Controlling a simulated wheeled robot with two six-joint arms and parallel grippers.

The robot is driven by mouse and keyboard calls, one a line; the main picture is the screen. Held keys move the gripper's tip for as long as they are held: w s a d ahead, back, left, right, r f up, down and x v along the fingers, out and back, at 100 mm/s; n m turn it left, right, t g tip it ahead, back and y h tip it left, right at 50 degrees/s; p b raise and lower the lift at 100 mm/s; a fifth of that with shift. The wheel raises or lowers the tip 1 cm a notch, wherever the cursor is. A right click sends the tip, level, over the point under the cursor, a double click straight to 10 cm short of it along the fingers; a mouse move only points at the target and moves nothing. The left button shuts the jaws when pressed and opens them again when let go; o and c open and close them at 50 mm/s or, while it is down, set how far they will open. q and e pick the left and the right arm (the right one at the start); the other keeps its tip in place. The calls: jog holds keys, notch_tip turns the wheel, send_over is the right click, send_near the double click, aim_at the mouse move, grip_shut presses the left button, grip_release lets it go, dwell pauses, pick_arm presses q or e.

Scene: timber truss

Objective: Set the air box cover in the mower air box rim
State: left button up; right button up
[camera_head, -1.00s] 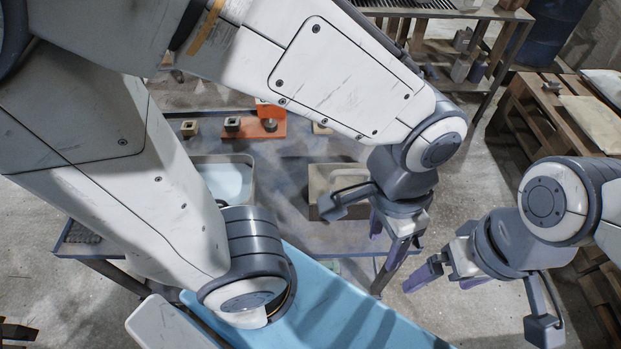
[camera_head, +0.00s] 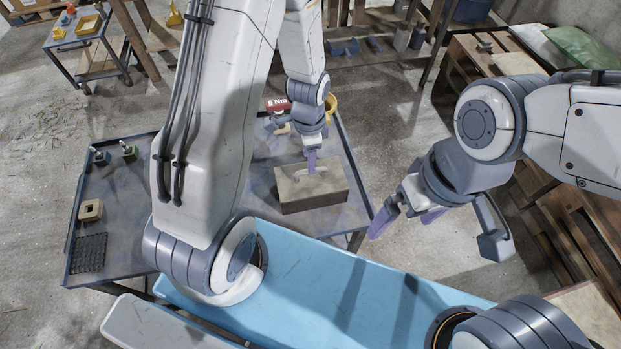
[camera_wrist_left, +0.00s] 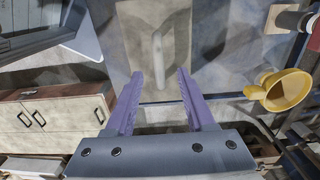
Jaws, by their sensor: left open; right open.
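A beige-grey box-shaped piece (camera_head: 305,198) stands on the dark worktable, right of centre in the head view. A pale raised bar, perhaps a handle, lies across its flat top. In the left wrist view a beige panel (camera_wrist_left: 138,40) with a pale upright bar (camera_wrist_left: 183,42) lies beyond the fingertips. I cannot tell cover from rim here. My left gripper (camera_head: 311,163) points down just over the top; contact cannot be judged. In the wrist view its purple fingers (camera_wrist_left: 160,74) are apart and empty. My right gripper (camera_head: 404,222) is open and empty, right of the table.
The worktable (camera_head: 120,225) also holds a wooden block with a hole (camera_head: 91,210), a black mesh mat (camera_head: 90,253) and small fittings (camera_head: 130,152). Pallets (camera_head: 560,200) stand at right. My left arm hides the table's middle.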

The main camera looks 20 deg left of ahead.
aim_at(311, 182)
pick_arm(q)
jog(key=shift+f, duration=0.55)
jog(key=shift+d+f+p, duration=0.15)
jog(key=shift+f+p, duration=0.35)
jog(key=shift+f, duration=0.15)
jog(key=shift+d+f+p, duration=0.1)
jog(key=shift+f+p, duration=0.35)
jog(key=shift+f, duration=1.5)
grip_shut()
